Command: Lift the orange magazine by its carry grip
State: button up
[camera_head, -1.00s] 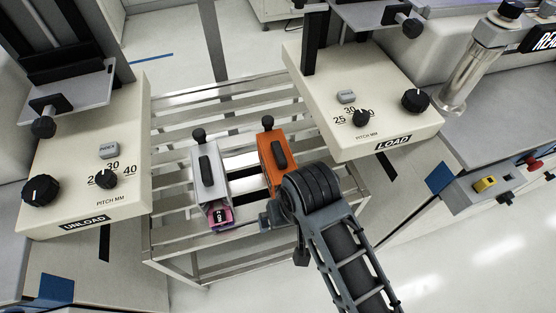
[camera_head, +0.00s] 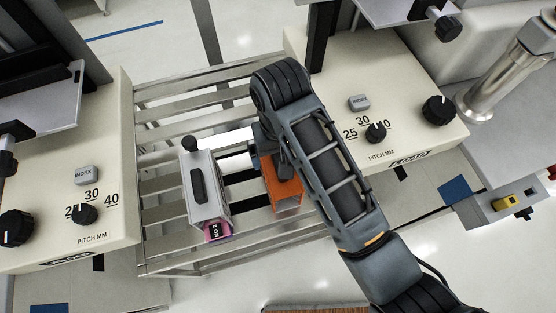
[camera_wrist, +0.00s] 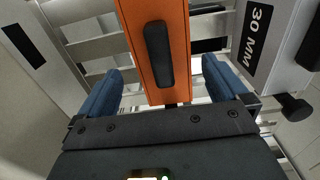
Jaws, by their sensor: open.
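The orange magazine (camera_head: 284,190) stands on a slatted metal rack, mostly covered by my arm in the head view. In the wrist view its orange top (camera_wrist: 186,60) runs up the middle, with the black carry grip (camera_wrist: 158,54) on it. My gripper (camera_wrist: 162,88) is open, with one blue finger on each side of the magazine and gaps on both sides. The fingers are not touching the grip.
A grey magazine (camera_head: 204,205) with a black grip and a pink label stands left of the orange one. The slatted rack (camera_head: 160,117) lies between two cream machine panels with knobs, the left panel (camera_head: 50,215) and the right panel (camera_head: 335,85).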

aim_at(284, 194)
jog(key=f, duration=0.4)
jog(key=s+f, duration=0.1)
jog(key=f, duration=0.2)
jog(key=shift+r, duration=0.15)
jog(key=c, duration=1.4)
jog(key=shift+c, duration=0.2)
